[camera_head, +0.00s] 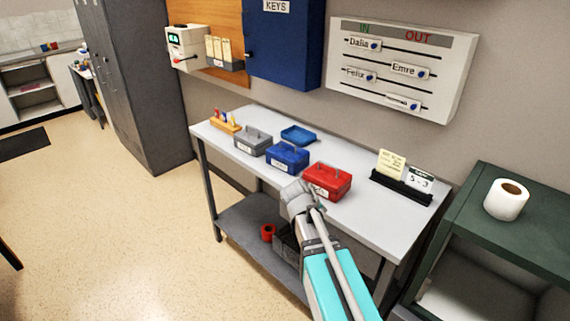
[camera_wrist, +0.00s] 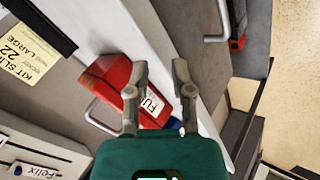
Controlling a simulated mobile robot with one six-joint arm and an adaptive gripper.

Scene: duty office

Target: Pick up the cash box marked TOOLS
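Three cash boxes with lid handles stand in a row on the table: grey (camera_head: 253,141), blue (camera_head: 287,157) and red (camera_head: 327,181). Each has a white front label; the grey and blue labels are too small to read in the head view, so I cannot tell which is marked TOOLS. In the wrist view the red box (camera_wrist: 105,72) shows a label starting "FU", partly hidden by a finger. A sliver of blue shows near the gripper's base. My gripper (camera_wrist: 160,68) is open and empty; in the head view it (camera_head: 312,190) is in front of the red box.
The light table (camera_head: 375,228) also holds a blue tray (camera_head: 298,135), a block of pens (camera_head: 225,122) and a black card stand (camera_head: 402,187). A blue key cabinet (camera_head: 283,45) and IN/OUT board (camera_head: 400,85) hang above. A green cabinet (camera_head: 468,215) stands right. Floor is clear left.

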